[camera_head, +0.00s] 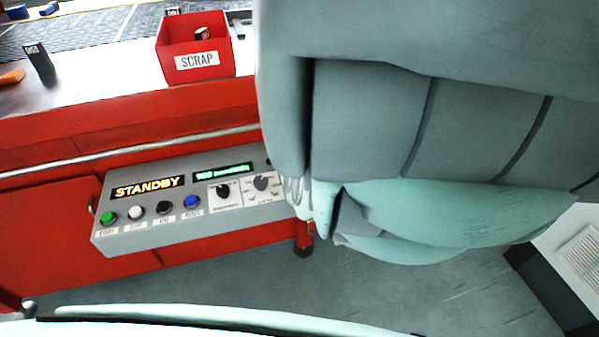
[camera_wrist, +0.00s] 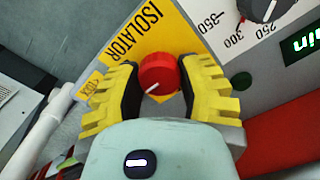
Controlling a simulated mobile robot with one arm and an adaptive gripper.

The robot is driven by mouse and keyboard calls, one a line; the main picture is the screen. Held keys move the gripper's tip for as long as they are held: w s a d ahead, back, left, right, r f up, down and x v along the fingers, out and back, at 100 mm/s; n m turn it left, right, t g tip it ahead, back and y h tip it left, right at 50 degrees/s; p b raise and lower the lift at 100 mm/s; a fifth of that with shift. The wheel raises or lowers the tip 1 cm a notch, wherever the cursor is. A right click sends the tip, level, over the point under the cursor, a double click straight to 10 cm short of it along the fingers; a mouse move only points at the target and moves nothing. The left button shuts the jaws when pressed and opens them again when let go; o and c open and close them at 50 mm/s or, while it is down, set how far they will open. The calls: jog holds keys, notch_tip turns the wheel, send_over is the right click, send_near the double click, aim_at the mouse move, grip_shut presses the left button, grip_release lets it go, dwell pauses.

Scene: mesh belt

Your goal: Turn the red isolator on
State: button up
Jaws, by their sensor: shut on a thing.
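The red isolator knob (camera_wrist: 158,72) sits on a yellow plate (camera_wrist: 135,38) marked ISOLATOR in the wrist view. A white pointer line on the knob points to the lower left of the picture. My gripper (camera_wrist: 160,84) has its yellow and black fingers closed around the knob, one on each side. In the head view my arm hides the isolator and the fingertips. A smaller label on the plate, left of the knob, is too small to read surely.
The grey control panel (camera_head: 130,236) carries several buttons, two dials and a lit STANDBY display (camera_head: 148,187). A dark dial (camera_wrist: 262,8) with a printed scale is near the isolator. A red SCRAP bin (camera_head: 196,78) stands on the ledge above. A rail (camera_head: 120,152) runs above the panel.

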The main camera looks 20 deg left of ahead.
dwell(0.5)
jog(key=o, duration=1.2)
jog(key=shift+r, duration=0.15)
jog(key=shift+r, duration=3.6)
